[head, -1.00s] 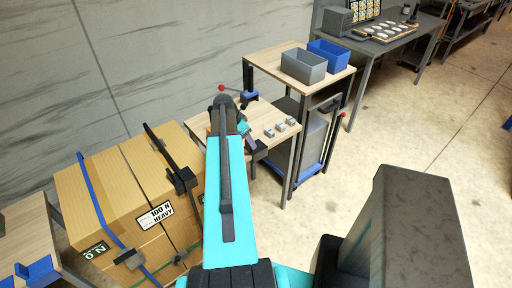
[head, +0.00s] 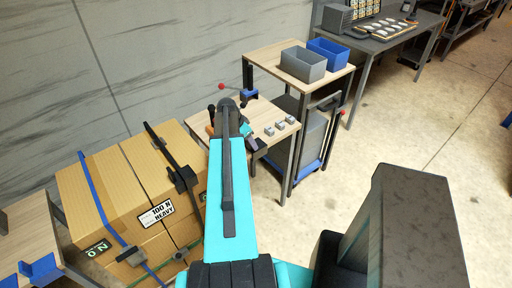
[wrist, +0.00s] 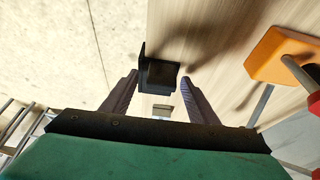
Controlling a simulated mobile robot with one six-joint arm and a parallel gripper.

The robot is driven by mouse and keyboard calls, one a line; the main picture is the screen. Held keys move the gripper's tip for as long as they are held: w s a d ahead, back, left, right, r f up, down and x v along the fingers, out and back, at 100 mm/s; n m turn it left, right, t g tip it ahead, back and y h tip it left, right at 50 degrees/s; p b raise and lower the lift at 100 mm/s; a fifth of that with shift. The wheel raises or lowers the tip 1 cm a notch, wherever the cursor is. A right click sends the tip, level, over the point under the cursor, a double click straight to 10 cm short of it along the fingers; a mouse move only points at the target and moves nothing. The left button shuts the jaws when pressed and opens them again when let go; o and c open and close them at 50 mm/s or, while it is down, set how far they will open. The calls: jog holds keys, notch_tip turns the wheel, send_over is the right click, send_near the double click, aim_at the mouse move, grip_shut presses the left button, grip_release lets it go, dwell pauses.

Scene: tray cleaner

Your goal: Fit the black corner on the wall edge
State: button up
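The black corner (wrist: 158,74) is a small dark angled piece in the wrist view, between the fingertips of my gripper (wrist: 159,88). Both fingers reach its sides, and I see no clear gap, so my gripper looks shut on it. The corner appears above the light wooden table top (wrist: 215,25), close to its left edge in that view. In the head view my gripper (head: 250,138) is over the low wooden table; my arm hides much of it, and the corner is not distinct there. I cannot make out the wall edge for certain.
An orange clamp (wrist: 280,58) with a red handle lies close right in the wrist view. Several grey blocks (head: 280,126) sit on the low table. Strapped cardboard boxes (head: 130,190) stand to the left. A higher table with grey (head: 303,64) and blue bins (head: 328,55) is behind.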

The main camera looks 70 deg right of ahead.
grip_shut()
jog(key=shift+r, duration=0.15)
jog(key=shift+r+b, duration=1.05)
jog(key=shift+r, duration=0.3)
jog(key=s+a+r+b, duration=0.1)
jog(key=s+a+b, duration=0.1)
jog(key=a+b, duration=0.8)
jog(key=shift+s+a+r, duration=0.15)
jog(key=shift+s+a, duration=0.15)
jog(key=shift+a, duration=0.95)
jog(key=b, duration=0.6)
jog(key=b, duration=0.5)
jog(key=shift+a+r, duration=0.1)
jog(key=shift+a, duration=0.2)
jog(key=b, duration=0.3)
jog(key=a+b, duration=0.1)
jog(key=b, duration=0.3)
jog(key=shift+s+a, duration=0.2)
jog(key=shift+s, duration=0.1)
